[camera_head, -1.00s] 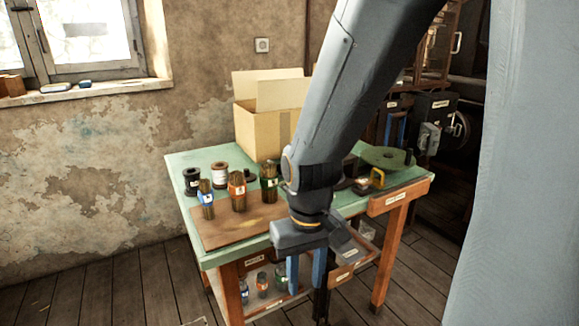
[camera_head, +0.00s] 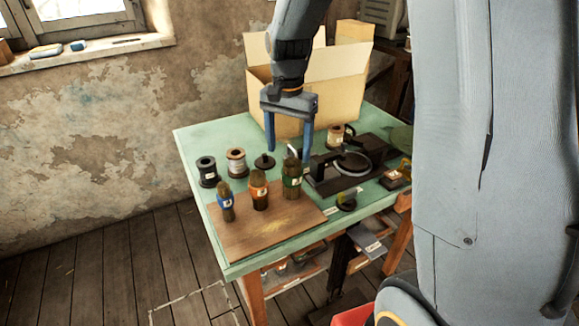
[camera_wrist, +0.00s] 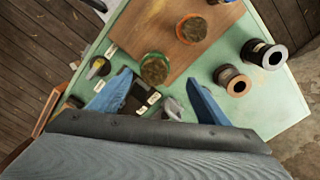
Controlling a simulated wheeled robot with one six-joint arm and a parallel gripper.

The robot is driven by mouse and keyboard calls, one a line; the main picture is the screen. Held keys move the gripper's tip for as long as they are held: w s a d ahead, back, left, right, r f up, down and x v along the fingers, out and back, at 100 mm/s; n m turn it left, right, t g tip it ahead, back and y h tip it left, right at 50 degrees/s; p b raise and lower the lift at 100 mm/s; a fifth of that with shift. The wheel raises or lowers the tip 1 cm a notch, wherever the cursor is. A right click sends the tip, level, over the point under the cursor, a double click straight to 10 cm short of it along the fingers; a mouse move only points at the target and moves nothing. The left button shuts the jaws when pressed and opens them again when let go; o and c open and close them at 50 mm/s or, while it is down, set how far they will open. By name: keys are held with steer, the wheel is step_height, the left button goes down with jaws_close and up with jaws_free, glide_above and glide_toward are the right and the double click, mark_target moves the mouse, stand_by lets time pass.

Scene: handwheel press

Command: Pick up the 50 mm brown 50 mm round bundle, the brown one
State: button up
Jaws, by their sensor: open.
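Three upright brown round bundles stand on a wooden board on the green table. One has a blue band (camera_head: 226,202), one an orange band (camera_head: 259,190), and the thickest a green band (camera_head: 291,182). I cannot tell for sure which is the 50 mm one. My gripper (camera_head: 289,156) is open and empty, pointing down above and near the green-banded bundle. In the wrist view, the green-banded bundle (camera_wrist: 154,68) shows just ahead of and between my open fingertips (camera_wrist: 159,78). The orange-banded bundle (camera_wrist: 191,28) is farther ahead to the right.
The wooden board (camera_head: 262,228) has bare space in front. A black spool (camera_head: 207,172) and a copper-coloured spool (camera_head: 237,162) stand behind the bundles. A black fixture (camera_head: 350,166) is close on the right. An open cardboard box (camera_head: 345,88) stands at the back.

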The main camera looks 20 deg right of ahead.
mark_target(293, 161)
steer(key=f, duration=0.2)
steer(key=f+p, duration=0.1)
steer(key=d+f+p, duration=0.1)
steer(key=f, duration=0.1)
steer(key=shift+s+f, duration=0.25)
steer(key=shift+f, duration=0.1)
steer(key=shift+f+p, duration=0.3)
steer(key=shift+f, duration=0.4)
steer(key=c, duration=1.2)
